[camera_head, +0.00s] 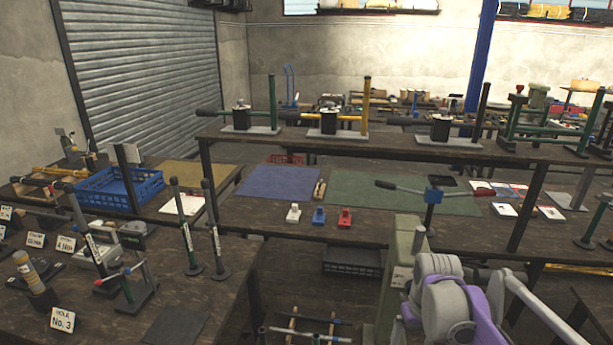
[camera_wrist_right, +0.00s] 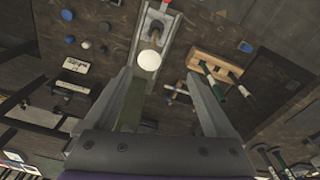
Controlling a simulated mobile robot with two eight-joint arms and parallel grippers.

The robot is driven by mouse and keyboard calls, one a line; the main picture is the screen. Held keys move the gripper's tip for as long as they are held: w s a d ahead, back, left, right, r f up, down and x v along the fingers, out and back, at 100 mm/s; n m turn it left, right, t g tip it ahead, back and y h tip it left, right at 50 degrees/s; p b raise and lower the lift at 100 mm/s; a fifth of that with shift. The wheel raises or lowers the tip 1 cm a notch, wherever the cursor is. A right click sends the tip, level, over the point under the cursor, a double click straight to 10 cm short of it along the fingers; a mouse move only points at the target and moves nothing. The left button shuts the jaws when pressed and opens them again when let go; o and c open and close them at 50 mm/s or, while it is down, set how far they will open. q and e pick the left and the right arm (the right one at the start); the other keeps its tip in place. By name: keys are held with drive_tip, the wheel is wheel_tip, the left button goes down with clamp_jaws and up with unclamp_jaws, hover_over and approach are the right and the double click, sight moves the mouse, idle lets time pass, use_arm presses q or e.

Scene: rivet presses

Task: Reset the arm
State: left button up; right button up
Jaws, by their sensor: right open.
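My right arm (camera_head: 450,300), with grey and purple links, comes in at the bottom right of the head view, in front of the workbench. Its gripper cannot be made out in that view. In the right wrist view my right gripper (camera_wrist_right: 158,76) has its two grey fingers spread apart with nothing held between them. A white round knob (camera_wrist_right: 149,60) on a pale metal fixture shows beyond the gap; I cannot tell how far off it is. My left arm and gripper are not in view.
A workbench with blue mat (camera_head: 280,183) and green mat (camera_head: 350,187) holds small white, blue and red presses. A red-handled lever press (camera_head: 433,195) stands near my arm. Lever presses line the raised shelf. The left table holds a blue crate (camera_head: 115,190) and upright levers.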

drive_tip(key=s+a+f+t, duration=0.2)
drive_tip(key=s+a+f, duration=0.1)
drive_tip(key=s, duration=0.6)
drive_tip(key=s+a+f+t, duration=0.2)
drive_tip(key=s+a, duration=0.3)
drive_tip(key=s, duration=0.4)
drive_tip(key=shift+s+a+f+t, duration=0.15)
drive_tip(key=shift+s+f+t, duration=0.15)
drive_tip(key=shift+f, duration=0.15)
idle(1.1)
